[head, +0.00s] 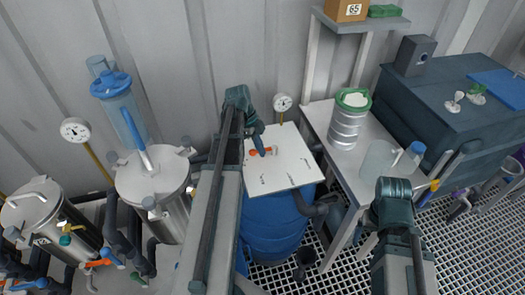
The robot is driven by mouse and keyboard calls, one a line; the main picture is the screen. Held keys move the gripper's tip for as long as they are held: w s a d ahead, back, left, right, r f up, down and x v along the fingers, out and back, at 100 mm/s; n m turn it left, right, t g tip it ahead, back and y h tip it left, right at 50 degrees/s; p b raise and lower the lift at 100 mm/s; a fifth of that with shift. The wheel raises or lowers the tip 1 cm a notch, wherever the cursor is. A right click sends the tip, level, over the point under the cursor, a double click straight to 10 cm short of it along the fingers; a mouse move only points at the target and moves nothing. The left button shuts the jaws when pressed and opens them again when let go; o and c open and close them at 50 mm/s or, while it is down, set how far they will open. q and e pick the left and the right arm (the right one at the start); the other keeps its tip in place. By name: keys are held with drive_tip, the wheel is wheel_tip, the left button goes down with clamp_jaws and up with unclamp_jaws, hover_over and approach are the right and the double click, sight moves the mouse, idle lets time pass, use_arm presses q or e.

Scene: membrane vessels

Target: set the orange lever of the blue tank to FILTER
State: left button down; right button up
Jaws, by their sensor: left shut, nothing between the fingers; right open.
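The blue tank (272,222) stands at the centre, with a white panel (290,165) on its top. The orange lever (266,152) is a small piece on the upper left part of this panel, lying roughly left to right in the picture. Small dark markings on the panel are too small to read. My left gripper (260,147) is shut and empty, pointing down at the lever; I cannot tell if it touches it. It covers part of the lever. Of my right arm only the links show at the lower right; its gripper is hidden.
A steel table (324,116) right of the tank holds a green-rimmed steel canister (349,120) and a blue-capped container (381,158). Steel vessels (165,205) and pipes stand at left. A pressure gauge (282,102) rises behind the panel. Grating floor (450,255) is open at lower right.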

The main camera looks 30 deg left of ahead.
use_arm(q)
drive_tip(key=shift+w+a, duration=0.15)
drive_tip(key=shift+a, duration=0.1)
idle(0.5)
drive_tip(key=shift+d, duration=0.1)
